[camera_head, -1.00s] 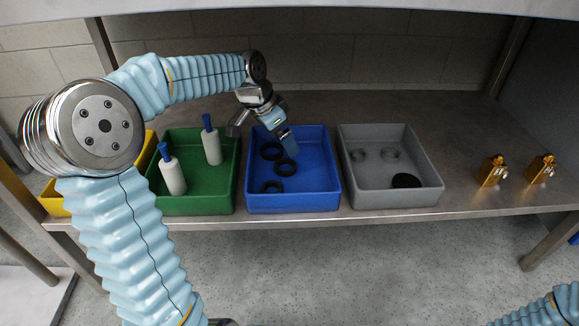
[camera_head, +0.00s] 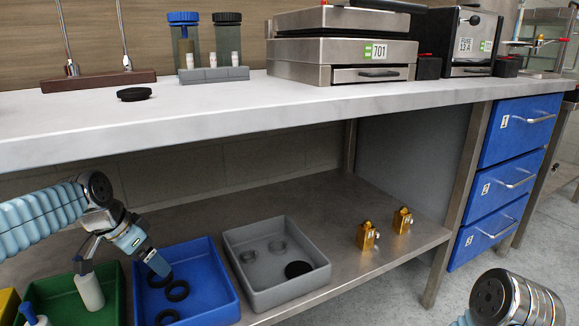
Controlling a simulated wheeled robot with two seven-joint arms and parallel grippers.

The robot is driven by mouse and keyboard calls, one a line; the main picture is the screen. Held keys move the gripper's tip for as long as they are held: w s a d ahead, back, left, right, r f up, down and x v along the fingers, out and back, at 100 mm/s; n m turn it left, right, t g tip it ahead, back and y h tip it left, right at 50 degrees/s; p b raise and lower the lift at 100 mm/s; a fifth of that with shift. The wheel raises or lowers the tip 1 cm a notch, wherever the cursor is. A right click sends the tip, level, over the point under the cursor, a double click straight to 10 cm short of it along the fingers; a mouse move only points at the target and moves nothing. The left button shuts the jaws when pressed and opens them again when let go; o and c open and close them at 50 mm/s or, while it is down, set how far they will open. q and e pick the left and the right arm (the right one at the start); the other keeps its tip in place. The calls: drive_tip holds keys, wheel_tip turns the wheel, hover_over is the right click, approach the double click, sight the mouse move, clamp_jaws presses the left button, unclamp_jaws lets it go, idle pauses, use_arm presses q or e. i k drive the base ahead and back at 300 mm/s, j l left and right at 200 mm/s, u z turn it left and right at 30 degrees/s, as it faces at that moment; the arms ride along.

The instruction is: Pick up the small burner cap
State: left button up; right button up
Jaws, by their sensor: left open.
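One flat black round cap (camera_head: 298,269) lies in the front right part of the grey bin (camera_head: 263,298) on the lower shelf. Another black round cap (camera_head: 134,94) lies on the worktop at the left. I cannot tell for certain which one is the small burner cap. My left gripper (camera_head: 160,268) is open and points down over the blue bin (camera_head: 228,282), close above the black rings (camera_head: 177,291). It is left of the grey bin and apart from both caps. My right arm shows at the bottom right; its gripper is out of view.
The worktop (camera_head: 250,105) overhangs the shelf; drawers (camera_head: 500,180) stand at right.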

sight(135, 94)
drive_tip(key=k, duration=0.9)
